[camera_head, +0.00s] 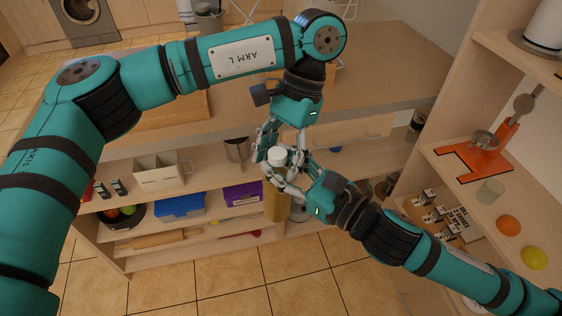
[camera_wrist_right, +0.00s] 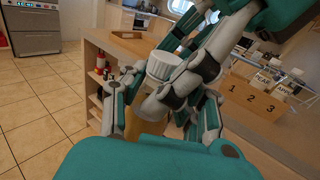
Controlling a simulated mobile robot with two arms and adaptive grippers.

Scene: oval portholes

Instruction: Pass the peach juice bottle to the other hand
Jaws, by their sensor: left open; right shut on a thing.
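The peach juice bottle (camera_head: 275,200) is upright, with a white cap and a yellowish body, in front of the shelf unit. My right gripper (camera_head: 283,178) is shut on it near the upper part. My left gripper (camera_head: 268,143) is open just above and behind it, its fingers close around the cap; I cannot tell whether they touch it. In the right wrist view the bottle's white cap (camera_wrist_right: 165,65) and yellow body (camera_wrist_right: 143,122) show between the right fingers, with the left gripper's fingers (camera_wrist_right: 200,60) crowding in beside the cap. The bottle's label is hidden.
A counter (camera_head: 370,85) with open shelves stands behind the grippers, holding a cream box (camera_head: 160,172), a blue box (camera_head: 180,206) and a purple box (camera_head: 243,194). A shelf at the right carries an orange juicer (camera_head: 478,160) and fruit (camera_head: 508,226). The tiled floor below is clear.

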